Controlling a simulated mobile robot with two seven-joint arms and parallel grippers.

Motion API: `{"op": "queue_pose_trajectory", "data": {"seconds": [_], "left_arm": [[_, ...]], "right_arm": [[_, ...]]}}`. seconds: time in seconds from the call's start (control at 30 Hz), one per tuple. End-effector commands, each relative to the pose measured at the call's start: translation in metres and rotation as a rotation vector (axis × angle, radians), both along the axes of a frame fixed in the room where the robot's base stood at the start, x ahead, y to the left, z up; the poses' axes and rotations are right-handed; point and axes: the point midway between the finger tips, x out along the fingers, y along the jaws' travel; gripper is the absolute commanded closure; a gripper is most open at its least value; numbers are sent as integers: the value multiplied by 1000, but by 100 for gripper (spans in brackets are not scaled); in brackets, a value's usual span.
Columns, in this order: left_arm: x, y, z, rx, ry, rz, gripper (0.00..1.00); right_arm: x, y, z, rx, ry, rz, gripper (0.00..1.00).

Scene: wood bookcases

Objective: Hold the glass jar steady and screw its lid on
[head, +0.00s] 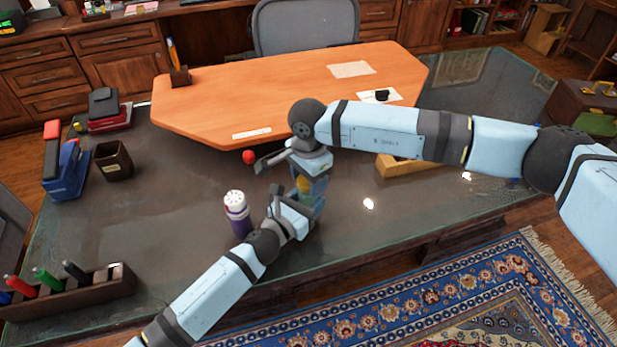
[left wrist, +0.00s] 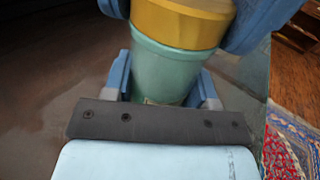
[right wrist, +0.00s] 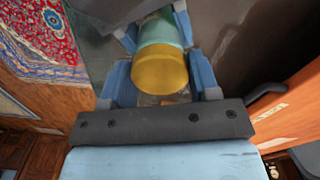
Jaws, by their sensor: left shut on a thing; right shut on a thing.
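The glass jar (head: 306,200) is small and pale green and mostly hidden between my grippers near the desk's front edge. It shows better in the left wrist view (left wrist: 172,72), where it looks upright. My left gripper (head: 308,208) is shut around the jar's body from the front. The gold-yellow lid (right wrist: 160,72) sits at the jar's mouth; it also shows in the left wrist view (left wrist: 182,22). My right gripper (head: 308,172) is shut on the lid, with one blue finger on each side. The views do not show how tightly the lid is threaded.
A purple bottle with a white cap (head: 237,213) stands close to the left of my left gripper. A red ball (head: 249,157) shows beside my right gripper. A wooden block (head: 402,165) lies behind my right arm. A pen tray (head: 90,292) lies front left. Clear glass desktop (head: 400,210) lies right.

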Motion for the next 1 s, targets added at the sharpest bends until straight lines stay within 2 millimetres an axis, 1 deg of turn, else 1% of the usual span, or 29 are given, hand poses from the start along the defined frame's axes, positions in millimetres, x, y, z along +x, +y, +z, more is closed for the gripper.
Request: {"op": "queue_pose_trajectory", "data": {"seconds": [0.07,0.2,0.3,0.43,0.47,0.5,0.57,0.6,0.87,0.97,1.0], "left_arm": [[0,0,0,0,0,0,100],[0,0,0,0,0,0,100],[0,0,0,0,0,1,100],[0,0,0,0,0,1,100],[0,0,0,1,1,1,100],[0,0,0,1,1,1,100],[0,0,0,1,1,1,100],[0,0,0,1,1,1,100],[0,0,0,0,0,0,100],[0,0,0,1,1,0,100],[0,0,0,1,1,0,100]], "right_arm": [[0,0,0,0,0,-78,73],[0,0,0,1,-1,-315,73],[0,0,0,1,-1,-442,73],[0,0,0,1,-1,-433,73],[0,0,0,1,-1,-433,40],[0,0,0,1,-1,-432,31],[0,0,0,1,-1,-432,17],[0,0,0,1,-1,-431,15],[0,0,1,1,-1,-430,15],[1,0,8,0,-1,-430,15],[1,0,13,0,-1,-430,15]]}}
